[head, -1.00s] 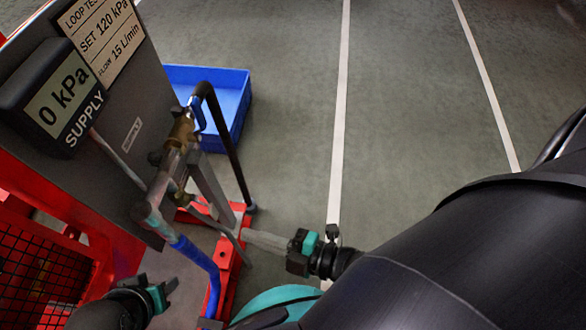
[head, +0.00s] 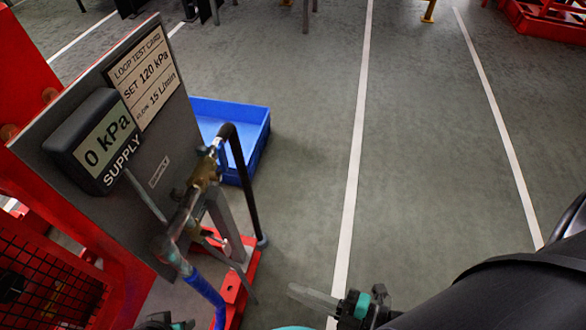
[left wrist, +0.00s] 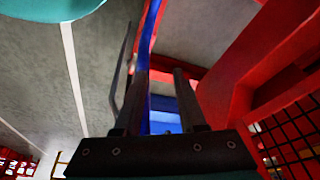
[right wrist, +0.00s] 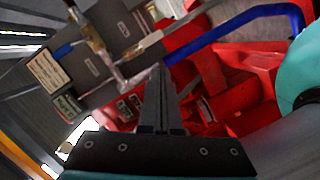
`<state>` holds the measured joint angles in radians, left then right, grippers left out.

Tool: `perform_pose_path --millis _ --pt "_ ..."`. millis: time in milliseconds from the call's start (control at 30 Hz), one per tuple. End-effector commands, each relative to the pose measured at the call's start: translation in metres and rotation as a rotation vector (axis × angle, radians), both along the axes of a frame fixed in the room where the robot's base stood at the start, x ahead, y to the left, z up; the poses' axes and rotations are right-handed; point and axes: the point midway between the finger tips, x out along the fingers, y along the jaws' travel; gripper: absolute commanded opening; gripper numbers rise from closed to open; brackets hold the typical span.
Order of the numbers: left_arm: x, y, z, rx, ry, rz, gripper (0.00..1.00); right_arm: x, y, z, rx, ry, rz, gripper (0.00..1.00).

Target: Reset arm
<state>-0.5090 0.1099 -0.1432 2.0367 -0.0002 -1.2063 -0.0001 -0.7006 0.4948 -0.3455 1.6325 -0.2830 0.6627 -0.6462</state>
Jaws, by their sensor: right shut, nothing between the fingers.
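My right gripper (head: 293,289) is at the lower middle of the head view, shut and empty, apart from the red stand base. Its closed fingers (right wrist: 158,88) show together in the right wrist view. My left gripper (head: 168,325) is at the bottom edge of the head view, mostly cut off. In the left wrist view its two fingers (left wrist: 163,95) stand apart with nothing held between them. The pipe stand has a brass valve (head: 204,176), a black hose (head: 238,165) and a blue hose (head: 205,291). The gauge (head: 103,146) reads 0 kPa.
A grey panel (head: 150,138) with a test card (head: 148,77) stands at left on a red frame (head: 50,205). A blue bin (head: 257,148) sits on the floor behind the stand. The red base (head: 236,290) is low and left of my right gripper. Open floor lies right.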

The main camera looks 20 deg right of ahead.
Motion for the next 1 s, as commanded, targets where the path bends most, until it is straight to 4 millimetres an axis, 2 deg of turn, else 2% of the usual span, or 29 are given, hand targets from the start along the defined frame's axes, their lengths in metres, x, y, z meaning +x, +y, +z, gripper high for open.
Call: perform_pose_path --millis 233,333,500,667,833,1000 --pt "0.0 0.001 -0.001 0.001 0.002 0.001 0.4 0.002 -0.002 -0.002 -0.003 0.01 -0.009 0.0" --pt "-0.001 0.002 -0.009 0.005 0.009 0.0 0.4 0.008 -0.01 -0.013 -0.011 0.063 -0.049 0.0" --pt "-0.007 0.008 -0.04 0.016 0.03 -0.003 0.4 0.022 -0.045 -0.054 -0.034 0.264 -0.214 0.0" --pt "-0.021 0.018 -0.072 0.029 0.047 -0.006 0.4 0.024 -0.084 -0.098 -0.035 0.496 -0.414 0.0" --pt "-0.044 0.032 -0.1 0.044 0.066 -0.008 0.4 0.01 -0.117 -0.137 -0.008 0.733 -0.635 0.0" --pt "-0.075 0.049 -0.12 0.059 0.087 -0.009 0.4 -0.019 -0.138 -0.166 0.033 0.97 -0.86 0.0"
